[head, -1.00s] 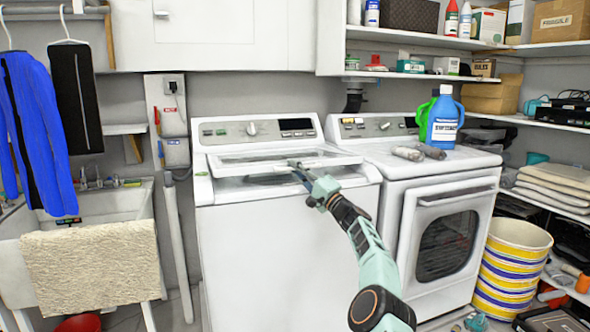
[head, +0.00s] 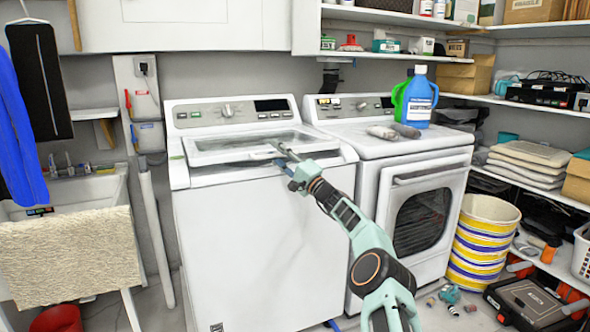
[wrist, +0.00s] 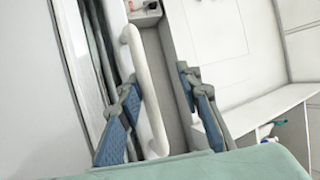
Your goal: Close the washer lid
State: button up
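The white washer (head: 250,240) stands left of the dryer in the head view. Its lid (head: 215,147), a white frame around a glass pane, lies low over the top. A dark gap shows under the lid's front edge, so it looks slightly raised. My gripper (head: 281,152) is at the right part of that front edge. In the wrist view my gripper (wrist: 159,77) has its blue-padded fingers apart. A white curved bar (wrist: 143,85) lies between them, nearer the left finger. I cannot tell whether they touch.
The dryer (head: 425,165) stands close on the right, with a blue bottle (head: 418,100) and rolled cloths (head: 392,132) on top. A striped bucket (head: 484,235) and a toolbox (head: 530,300) are on the floor at right. A sink (head: 100,193) is at left.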

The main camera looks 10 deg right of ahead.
jog(key=v, duration=1)
jog(key=shift+s+a+r, duration=0.15)
jog(key=shift+s+r, duration=0.15)
jog(key=shift+s, duration=0.1)
jog(key=shift+a, duration=0.1)
